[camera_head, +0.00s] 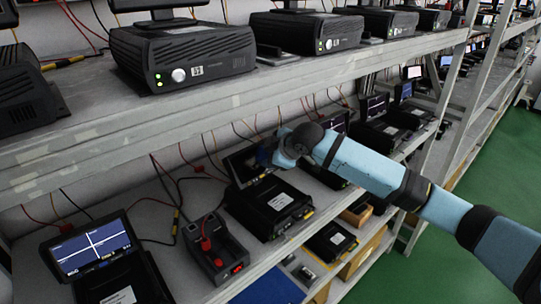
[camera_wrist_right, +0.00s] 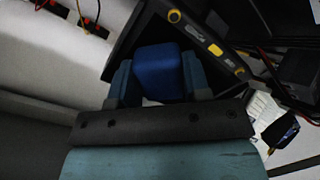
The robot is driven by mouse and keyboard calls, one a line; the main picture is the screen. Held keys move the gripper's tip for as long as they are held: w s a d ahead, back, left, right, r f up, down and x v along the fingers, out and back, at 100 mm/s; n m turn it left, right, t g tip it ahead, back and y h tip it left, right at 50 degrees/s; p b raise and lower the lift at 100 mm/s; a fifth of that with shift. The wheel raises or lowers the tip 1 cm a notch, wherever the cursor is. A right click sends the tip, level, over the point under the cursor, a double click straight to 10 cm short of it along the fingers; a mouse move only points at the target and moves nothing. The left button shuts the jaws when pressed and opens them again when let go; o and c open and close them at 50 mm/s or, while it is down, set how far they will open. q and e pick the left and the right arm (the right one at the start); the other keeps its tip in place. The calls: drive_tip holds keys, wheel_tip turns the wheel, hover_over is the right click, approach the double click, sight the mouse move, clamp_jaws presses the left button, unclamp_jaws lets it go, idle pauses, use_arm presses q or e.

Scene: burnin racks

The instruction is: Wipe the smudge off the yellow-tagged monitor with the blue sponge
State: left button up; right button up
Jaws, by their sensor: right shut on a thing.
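My right gripper (camera_wrist_right: 158,88) is shut on the blue sponge (camera_wrist_right: 160,70), which sits between its two fingers in the right wrist view. In the head view the right gripper (camera_head: 275,152) is in front of the right part of a small tilted monitor (camera_head: 240,166) on the lower shelf. The gripper and wrist hide part of that screen. In the wrist view a dark panel lies close behind the sponge; I cannot tell whether they touch. A yellow mark (camera_wrist_right: 215,49) shows on a dark bar beside the sponge. I cannot make out the smudge. My left gripper is out of view.
A black unit (camera_head: 268,208) stands below the monitor. To its left are a grey device with red knobs (camera_head: 214,250) and another lit monitor (camera_head: 90,246). The upper shelf edge (camera_head: 200,113) runs above, carrying black boxes. Cables hang behind. Green floor (camera_head: 420,265) is clear at right.

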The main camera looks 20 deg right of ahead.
sight(246, 168)
drive_tip(key=shift+s+a, duration=0.45)
drive_tip(key=shift+a, duration=0.65)
drive_tip(key=shift+s+a, duration=0.5)
drive_tip(key=shift+a, duration=0.65)
drive_tip(key=shift+s+a, duration=0.45)
drive_tip(key=shift+a, duration=0.65)
drive_tip(key=shift+d, duration=0.1)
drive_tip(key=shift+s+d+r, duration=0.2)
drive_tip(key=shift+s+r, duration=0.1)
drive_tip(key=shift+v, duration=2.55)
drive_tip(key=v, duration=0.3)
drive_tip(key=shift+a, duration=0.1)
